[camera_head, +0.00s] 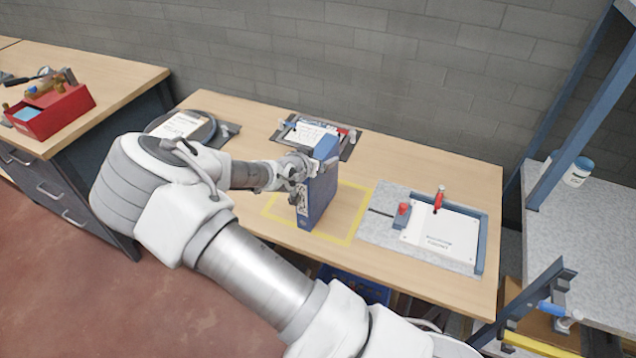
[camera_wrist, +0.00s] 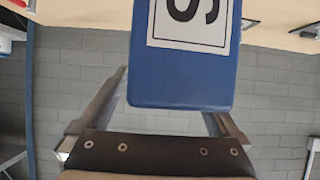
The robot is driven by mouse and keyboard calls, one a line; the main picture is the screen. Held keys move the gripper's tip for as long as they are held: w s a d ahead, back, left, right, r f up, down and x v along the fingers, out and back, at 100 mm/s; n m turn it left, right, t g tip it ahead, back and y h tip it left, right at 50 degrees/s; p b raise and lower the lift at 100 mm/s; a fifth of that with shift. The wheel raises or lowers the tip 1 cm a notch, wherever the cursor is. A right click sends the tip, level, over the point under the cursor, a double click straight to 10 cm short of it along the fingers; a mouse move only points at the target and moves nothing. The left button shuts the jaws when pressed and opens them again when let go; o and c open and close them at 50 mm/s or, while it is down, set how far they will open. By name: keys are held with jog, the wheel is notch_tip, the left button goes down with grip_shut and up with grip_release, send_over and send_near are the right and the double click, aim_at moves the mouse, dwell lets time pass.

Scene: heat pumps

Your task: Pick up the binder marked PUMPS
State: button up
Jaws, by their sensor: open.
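A blue binder (camera_head: 319,188) stands upright on the wooden workbench (camera_head: 380,160), inside a yellow outlined rectangle. In the wrist view the blue binder (camera_wrist: 185,75) fills the upper middle, with a white label that shows a large dark "S"; the rest of the label is cut off. My gripper (camera_head: 299,172) is at the binder's left side in the head view. In the wrist view my gripper (camera_wrist: 170,90) is open, with one finger on each side of the binder's end and gaps visible near the fingertips.
A grey board with a white plate (camera_head: 440,235) and red-handled parts lies right of the binder. A clipboard-like tray (camera_head: 315,133) lies behind it, and a round dark item (camera_head: 180,125) to the left. A red toolbox (camera_head: 52,108) sits on the left bench. A blue-framed shelf (camera_head: 575,110) stands at right.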

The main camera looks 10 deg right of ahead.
jog(key=shift+w+d+f, duration=0.1)
jog(key=shift+w+f, duration=0.05)
jog(key=shift+w, duration=0.05)
grip_shut()
dwell(0.4)
